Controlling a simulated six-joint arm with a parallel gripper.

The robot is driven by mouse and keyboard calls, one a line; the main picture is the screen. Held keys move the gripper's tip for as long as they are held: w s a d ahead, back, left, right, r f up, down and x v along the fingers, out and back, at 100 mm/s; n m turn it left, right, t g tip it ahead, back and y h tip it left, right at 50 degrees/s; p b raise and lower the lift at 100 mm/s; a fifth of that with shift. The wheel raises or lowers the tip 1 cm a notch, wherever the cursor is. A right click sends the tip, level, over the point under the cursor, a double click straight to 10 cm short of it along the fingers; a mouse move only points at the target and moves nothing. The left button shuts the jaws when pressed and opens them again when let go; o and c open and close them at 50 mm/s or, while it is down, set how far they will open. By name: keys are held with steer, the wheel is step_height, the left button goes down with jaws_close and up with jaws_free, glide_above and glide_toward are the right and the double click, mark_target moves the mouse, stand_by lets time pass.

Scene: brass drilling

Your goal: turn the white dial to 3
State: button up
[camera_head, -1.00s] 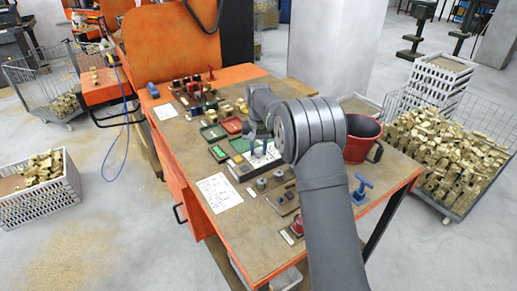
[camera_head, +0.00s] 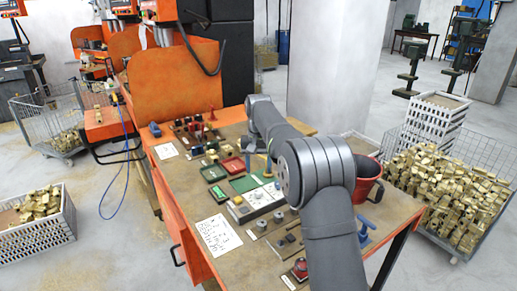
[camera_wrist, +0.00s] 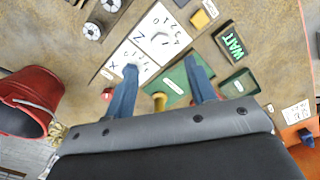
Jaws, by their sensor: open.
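My gripper (camera_head: 258,163) is open and empty, with its two blue fingers pointing down over the table. In the wrist view the fingertips (camera_wrist: 160,64) are spread apart above white panels and a green tray. One white panel (camera_wrist: 163,36) carries a row of digits and a Z. A second white panel (camera_wrist: 130,66) beside it carries an X and is partly covered by the left finger. In the head view the white panels form a low box (camera_head: 262,197) on the table. A dial's pointer and setting are too small to read.
A yellow cylinder (camera_wrist: 160,101) shows between the fingers. A green tray (camera_wrist: 173,88) and a WAIT sign (camera_wrist: 232,43) lie to the right. Grey knobs (camera_wrist: 93,31) stand at upper left. A red bucket (camera_head: 367,188) stands at the table's right, with a printed sheet (camera_head: 218,234) at front left.

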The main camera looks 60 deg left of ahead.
step_height(320, 180, up, 7)
glide_above(259, 192)
steer(key=shift+s+r, duration=0.1)
steer(key=shift+s, duration=0.05)
stand_by(0.6)
step_height(259, 192, down, 18)
steer(key=shift+r, duration=0.25)
stand_by(0.3)
